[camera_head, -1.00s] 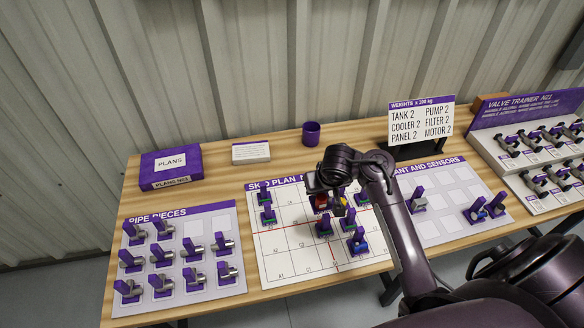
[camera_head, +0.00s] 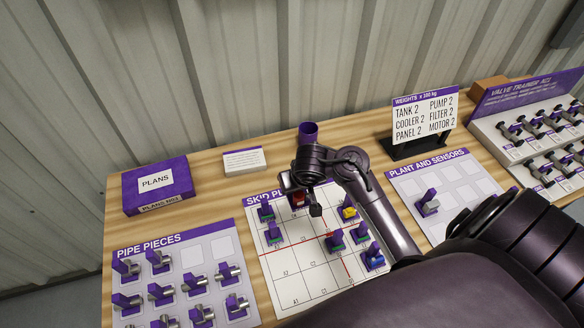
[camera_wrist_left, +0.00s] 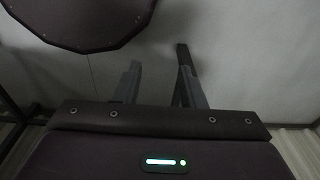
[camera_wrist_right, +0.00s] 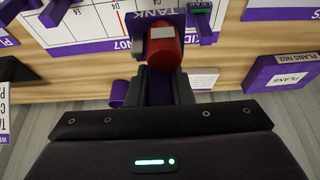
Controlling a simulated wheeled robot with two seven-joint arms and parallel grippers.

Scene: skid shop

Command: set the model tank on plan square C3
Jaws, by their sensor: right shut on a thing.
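The model tank is a red cylinder (camera_head: 297,200) with a purple label plate reading TANK. It also shows in the right wrist view (camera_wrist_right: 166,52). My right gripper (camera_wrist_right: 160,82) is shut on it, over the back edge of the white skid plan board (camera_head: 290,280). I cannot tell whether the tank touches the board. My right arm and gripper hide part of the board's title and back squares. Square C3's label is not readable. My left gripper (camera_wrist_left: 159,60) is open and empty, away from the bench, in the left wrist view.
Several purple-handled models stand on the plan, including a yellow one (camera_head: 348,211) and a blue one (camera_head: 374,260). The pipe pieces board (camera_head: 226,245) is left, the plant and sensors board (camera_head: 462,182) right. A purple cup (camera_head: 308,131) stands behind my right gripper.

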